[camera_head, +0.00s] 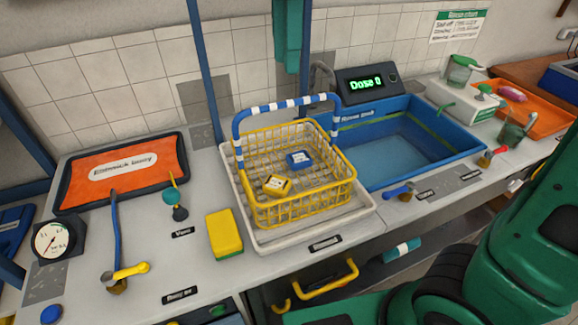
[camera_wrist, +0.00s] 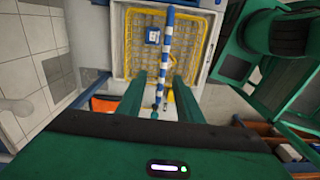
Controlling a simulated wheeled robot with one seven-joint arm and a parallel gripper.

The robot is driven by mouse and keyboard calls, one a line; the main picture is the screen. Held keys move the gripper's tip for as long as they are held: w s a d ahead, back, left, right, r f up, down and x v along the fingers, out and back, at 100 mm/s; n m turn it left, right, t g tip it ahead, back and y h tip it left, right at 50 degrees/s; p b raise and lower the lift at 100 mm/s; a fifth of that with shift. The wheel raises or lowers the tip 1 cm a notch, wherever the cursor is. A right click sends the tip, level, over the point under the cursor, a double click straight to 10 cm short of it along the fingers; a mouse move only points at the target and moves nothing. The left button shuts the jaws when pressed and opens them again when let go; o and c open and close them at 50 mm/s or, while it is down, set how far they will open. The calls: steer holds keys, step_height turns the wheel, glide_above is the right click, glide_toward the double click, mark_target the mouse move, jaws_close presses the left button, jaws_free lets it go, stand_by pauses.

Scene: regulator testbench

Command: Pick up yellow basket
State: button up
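The yellow wire basket (camera_head: 300,200) sits in a white tray (camera_head: 262,240) on the counter. Its blue-and-white striped handle (camera_head: 285,104) stands up as an arch. A yellow block (camera_head: 277,184) and a blue block (camera_head: 299,159) lie inside. The wrist view also shows the basket (camera_wrist: 210,50), handle (camera_wrist: 167,45) and blue block (camera_wrist: 152,35). My gripper (camera_wrist: 160,78) is open; its two green fingers are apart, with the handle showing between them in the picture. In the head view my gripper (camera_head: 290,62) appears above the handle, seemingly not touching it.
A blue basin (camera_head: 440,160) with a display (camera_head: 367,83) behind it is right of the basket. A yellow sponge (camera_head: 224,233) lies close to the white tray's left side. Further left are an orange tray (camera_head: 125,187), a gauge (camera_head: 55,238) and valves. Blue posts stand behind.

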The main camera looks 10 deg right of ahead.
mark_target(289, 102)
steer(key=f, duration=0.9)
steer(key=shift+s+d+f, duration=0.2)
steer(key=shift+s+d, duration=0.05)
steer(key=shift+s, duration=0.05)
steer(key=shift+f, duration=0.6)
jaws_close()
steer(key=shift+w+r, duration=0.1)
steer(key=shift+r, duration=0.05)
stand_by(0.5)
